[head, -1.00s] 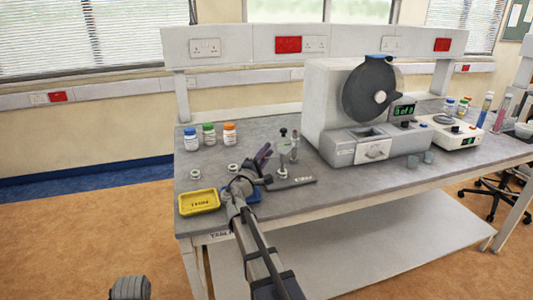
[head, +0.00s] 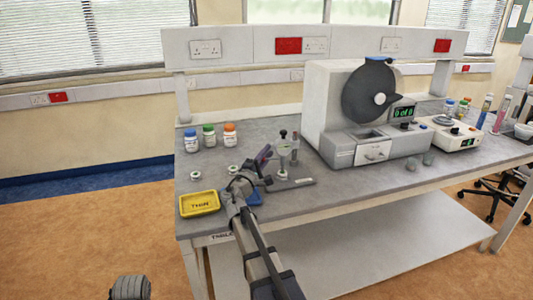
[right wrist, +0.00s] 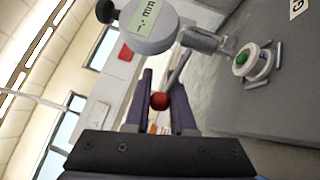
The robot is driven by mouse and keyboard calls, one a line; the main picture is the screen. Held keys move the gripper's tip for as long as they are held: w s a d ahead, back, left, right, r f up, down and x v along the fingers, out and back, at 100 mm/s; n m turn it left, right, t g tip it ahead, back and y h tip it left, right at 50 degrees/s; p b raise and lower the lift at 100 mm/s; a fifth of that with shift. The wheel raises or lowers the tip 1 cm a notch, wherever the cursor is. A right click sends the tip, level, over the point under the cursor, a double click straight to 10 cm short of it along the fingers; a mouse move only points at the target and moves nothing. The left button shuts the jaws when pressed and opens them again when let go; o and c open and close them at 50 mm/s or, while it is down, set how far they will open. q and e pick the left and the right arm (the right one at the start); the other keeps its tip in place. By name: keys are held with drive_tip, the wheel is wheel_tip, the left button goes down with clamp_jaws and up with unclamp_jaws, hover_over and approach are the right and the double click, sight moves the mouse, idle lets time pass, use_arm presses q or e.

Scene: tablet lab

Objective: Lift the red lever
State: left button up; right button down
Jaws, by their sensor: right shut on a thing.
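My right gripper (right wrist: 160,105) has its two dark fingers around the red knob (right wrist: 160,101) of the lever, and it is shut on it. A thin grey lever arm runs from the knob towards the gauge. The gauge (right wrist: 150,22) is a round grey head with a digital display, at the top of the right wrist view. In the head view the gauge stand (head: 285,150) is on the bench, just right of my right gripper (head: 264,157). The red knob is too small or hidden to make out there.
A yellow tray (head: 199,203) and a mostly hidden blue tray (head: 255,198) are on the near left bench (head: 330,195).

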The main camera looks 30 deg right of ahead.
drive_tip(key=m+y+p, duration=0.1)
drive_tip(key=p, duration=0.1)
drive_tip(key=r+m+g+y+p, duration=0.1)
drive_tip(key=p, duration=0.1)
drive_tip(key=shift+s+d+r+m+g+p, duration=0.1)
drive_tip(key=shift+d+r+m+g+p, duration=0.05)
drive_tip(key=shift+d+m+g+p, duration=0.2)
drive_tip(key=c, duration=0.8)
unclamp_jaws()
drive_tip(key=shift+d, duration=0.1)
drive_tip(key=shift+o, duration=0.2)
drive_tip(key=v, duration=0.8)
